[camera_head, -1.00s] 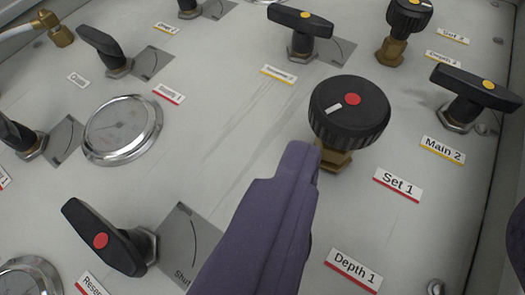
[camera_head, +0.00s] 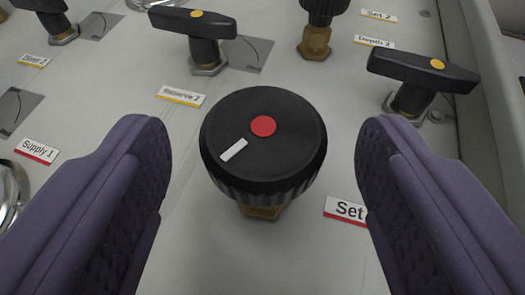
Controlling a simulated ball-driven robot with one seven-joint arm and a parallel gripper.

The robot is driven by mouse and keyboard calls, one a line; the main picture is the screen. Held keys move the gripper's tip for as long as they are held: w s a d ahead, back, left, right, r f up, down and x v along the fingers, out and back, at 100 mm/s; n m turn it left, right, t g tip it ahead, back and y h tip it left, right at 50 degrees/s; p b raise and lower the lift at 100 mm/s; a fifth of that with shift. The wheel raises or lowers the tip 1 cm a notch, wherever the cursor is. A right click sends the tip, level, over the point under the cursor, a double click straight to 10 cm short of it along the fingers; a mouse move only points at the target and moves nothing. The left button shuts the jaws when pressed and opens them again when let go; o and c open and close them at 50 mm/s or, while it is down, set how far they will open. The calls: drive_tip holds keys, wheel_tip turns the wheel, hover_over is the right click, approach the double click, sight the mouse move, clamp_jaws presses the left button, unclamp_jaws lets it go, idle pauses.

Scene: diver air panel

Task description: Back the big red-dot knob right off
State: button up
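The big black knob with a red dot (camera_head: 263,145) stands on a brass fitting on the pale panel, in the middle of the camera view. Its top carries a white bar mark pointing toward the lower left, and its side is ribbed. A label reading "Set" (camera_head: 346,210), partly covered, lies to its lower right. My gripper (camera_head: 264,150) is open, with one purple finger to the left of the knob and one to the right. Clear gaps show between both fingers and the knob.
Black T-handles with yellow dots stand behind the knob (camera_head: 197,36) and to the right (camera_head: 424,75). A smaller black knob on brass (camera_head: 318,30) is at the back. A gauge rim (camera_head: 10,195) shows at left. The panel's raised edge (camera_head: 490,80) runs along the right.

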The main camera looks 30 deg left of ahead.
drive_tip(key=c, duration=1)
drive_tip(key=p, duration=0.4)
drive_tip(key=shift+d+r+n+g+y+p, duration=0.15)
drive_tip(key=shift+r+n+g+y+p, duration=0.15)
drive_tip(key=shift+r+n+y+p, duration=0.1)
drive_tip(key=shift+w+f+n+y+p, duration=0.15)
drive_tip(key=shift+n+y+p, duration=0.15)
drive_tip(key=shift+p, duration=0.9)
drive_tip(key=shift+f, duration=0.2)
drive_tip(key=shift+f, duration=0.1)
drive_tip(key=o, duration=1.1)
drive_tip(key=shift+c, duration=0.2)
drive_tip(key=p+v, duration=0.1)
drive_tip(key=v, duration=0.7)
drive_tip(key=shift+w+d, duration=0.1)
drive_tip(key=shift+w, duration=0.05)
